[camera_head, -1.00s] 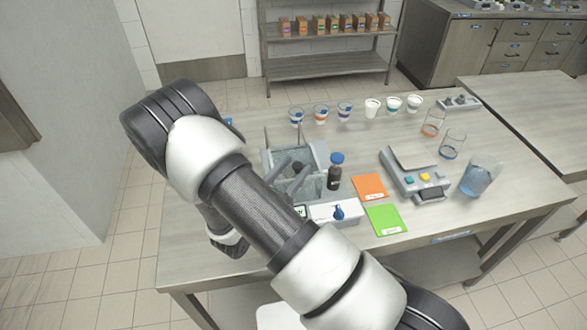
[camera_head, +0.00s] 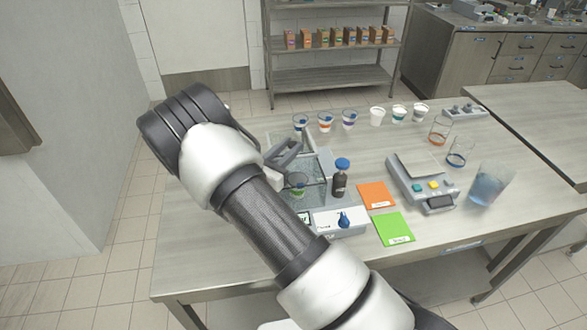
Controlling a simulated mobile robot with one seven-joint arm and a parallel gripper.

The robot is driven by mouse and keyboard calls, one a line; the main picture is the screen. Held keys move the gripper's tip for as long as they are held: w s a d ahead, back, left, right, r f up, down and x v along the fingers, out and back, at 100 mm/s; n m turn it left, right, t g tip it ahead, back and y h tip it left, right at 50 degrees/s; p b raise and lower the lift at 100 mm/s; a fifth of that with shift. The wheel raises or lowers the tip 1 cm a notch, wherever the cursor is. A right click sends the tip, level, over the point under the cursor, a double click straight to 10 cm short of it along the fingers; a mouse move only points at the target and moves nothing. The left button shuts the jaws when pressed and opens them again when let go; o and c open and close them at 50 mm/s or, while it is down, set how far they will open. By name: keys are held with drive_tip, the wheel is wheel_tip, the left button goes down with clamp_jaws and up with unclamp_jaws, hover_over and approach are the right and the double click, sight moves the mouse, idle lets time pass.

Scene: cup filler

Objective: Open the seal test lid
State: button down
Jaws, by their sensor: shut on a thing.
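The seal tester is a grey, clear-walled box (camera_head: 313,191) left of the middle of the table, partly hidden behind my arm. A cup with a green band (camera_head: 297,184) shows inside it. My gripper (camera_head: 291,150) is at the upper back-left part of the box, above the cup. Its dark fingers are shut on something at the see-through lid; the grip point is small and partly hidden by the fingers. The lid's outline is faint against the clear walls, so its exact angle is hard to tell.
A dark bottle with a blue cap (camera_head: 341,178) stands close right of the box. Orange (camera_head: 376,195) and green (camera_head: 394,229) cards lie front right. Several cups (camera_head: 349,119) line the back.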

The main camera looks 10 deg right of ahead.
drive_tip(key=shift+w, duration=0.5)
drive_tip(key=c, duration=1.5)
unclamp_jaws()
drive_tip(key=shift+s+a, duration=0.1)
drive_tip(key=b+v, duration=0.1)
drive_tip(key=v, duration=1.6)
drive_tip(key=shift+s+r, duration=0.1)
